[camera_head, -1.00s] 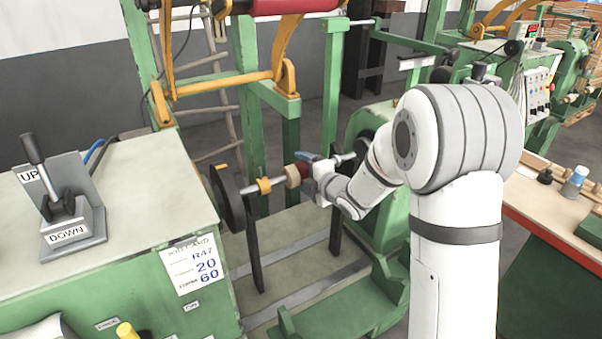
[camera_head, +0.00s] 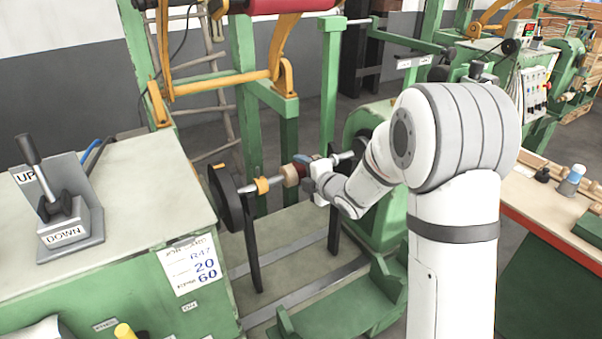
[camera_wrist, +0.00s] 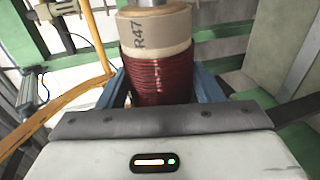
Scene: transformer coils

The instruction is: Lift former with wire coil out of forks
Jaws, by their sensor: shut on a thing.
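The former (camera_head: 291,176), a tan cylinder marked R47, sits on a grey shaft with the red wire coil around it. In the wrist view the tan former (camera_wrist: 155,32) and the dark red coil (camera_wrist: 162,78) stand between the blue fingers of my gripper (camera_wrist: 163,90). My gripper (camera_head: 307,168) is shut around the coil. Two black upright forks (camera_head: 253,255) (camera_head: 335,228) stand under the shaft line, one on each side of the former. The shaft is still level with the fork tops; whether it touches them I cannot tell.
A black disc (camera_head: 226,198) and an orange collar (camera_head: 262,186) are at the shaft's left end. Green machine frames and an orange lever arm (camera_head: 286,50) stand close behind. The UP/DOWN lever (camera_head: 45,175) is on the left bench.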

